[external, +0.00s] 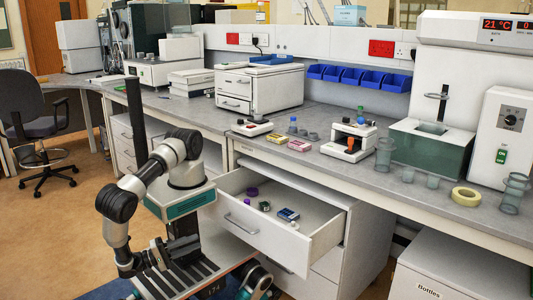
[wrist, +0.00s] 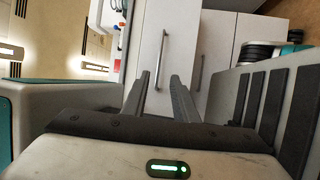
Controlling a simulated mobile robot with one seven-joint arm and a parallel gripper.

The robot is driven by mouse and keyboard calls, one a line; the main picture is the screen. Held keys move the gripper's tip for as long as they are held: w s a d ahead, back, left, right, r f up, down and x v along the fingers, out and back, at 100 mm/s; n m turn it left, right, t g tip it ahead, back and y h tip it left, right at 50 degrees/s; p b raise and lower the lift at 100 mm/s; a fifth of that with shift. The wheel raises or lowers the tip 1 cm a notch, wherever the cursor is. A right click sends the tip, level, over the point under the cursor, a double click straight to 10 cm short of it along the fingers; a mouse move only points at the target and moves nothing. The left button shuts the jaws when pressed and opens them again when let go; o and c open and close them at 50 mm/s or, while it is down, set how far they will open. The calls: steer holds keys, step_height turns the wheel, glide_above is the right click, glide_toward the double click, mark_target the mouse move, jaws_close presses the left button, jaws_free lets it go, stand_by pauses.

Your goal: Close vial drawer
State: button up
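The vial drawer (external: 262,238) is pulled far out from under the bench in the external view. Its white front carries a metal bar handle (external: 241,226). Inside lie a purple item (external: 252,191), a small dark green item (external: 264,206) and a blue item (external: 288,214). My gripper (wrist: 160,82) is open and empty in the wrist view, its two dark fingers apart. White drawer fronts with bar handles, one of them upright between panels (wrist: 198,72), show beyond the fingertips. In the external view my arm is folded down left of the drawer, and the fingers cannot be made out.
A white cabinet marked Bottles (external: 440,268) stands at the lower right. An office chair (external: 35,120) stands far left. Floor left of my arm is clear.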

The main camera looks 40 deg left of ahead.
mark_target(336, 219)
steer(key=shift+s+d, duration=0.1)
steer(key=shift+d, duration=0.1)
steer(key=c, duration=0.3)
steer(key=d+n+y, duration=0.1)
steer(key=d+n, duration=0.1)
steer(key=d, duration=0.1)
steer(key=s+d+n+y, duration=0.1)
steer(key=d+n, duration=0.1)
steer(key=s+d+f+n+y+p, duration=0.1)
steer(key=d+n, duration=0.2)
steer(key=shift+d, duration=0.35)
jaws_close()
steer(key=w+d+r+n+y+p, duration=0.1)
steer(key=w+d+r+n+y, duration=0.15)
steer(key=d+n, duration=0.45)
steer(key=w+d+r+n+y, duration=0.1)
steer(key=w+d+r+n, duration=0.2)
steer(key=d, duration=0.8)
steer(key=w+d+r+n+y+p, duration=0.1)
steer(key=d+r+n, duration=0.2)
steer(key=d+n, duration=0.4)
steer(key=shift+m, duration=0.3)
steer(key=w, duration=0.4)
steer(key=w+d, duration=0.1)
steer(key=w, duration=0.8)
steer(key=shift+d+f, duration=0.15)
steer(key=shift+f, duration=0.1)
steer(key=shift+w, duration=0.1)
